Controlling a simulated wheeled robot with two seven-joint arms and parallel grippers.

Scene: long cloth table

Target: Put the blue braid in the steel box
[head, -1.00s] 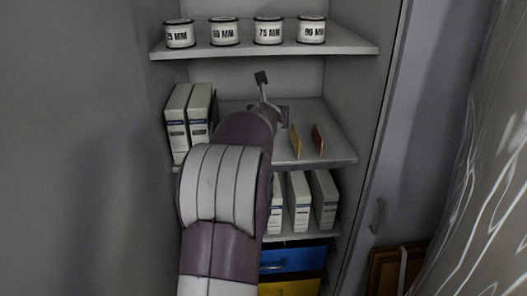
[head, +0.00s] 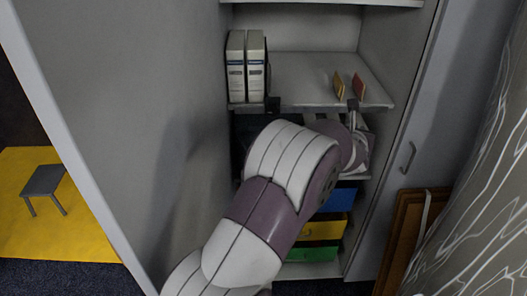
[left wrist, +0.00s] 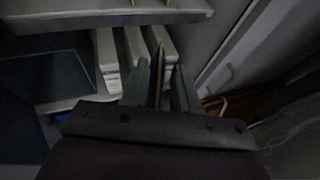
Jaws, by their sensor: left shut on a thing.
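My left gripper (left wrist: 162,88) is shut on a thin upright card with a tan edge (left wrist: 157,62), which I take to be the blue braid; its face is mostly hidden between the fingers. In the head view my left arm covers most of the gripper, in front of the cabinet below the shelf with the two cards. A dark, flat-sided thing (left wrist: 50,80) is on the left side in the left wrist view; I cannot tell whether it is the steel box. My right gripper is out of view.
A yellow card (head: 339,85) and a red card (head: 358,86) stand on the shelf (head: 300,78), right of two white binders (head: 246,66). White binders (left wrist: 108,62) stand on the shelf below. Coloured drawers (head: 325,229) are underneath. The cabinet's side wall (head: 130,110) is at left.

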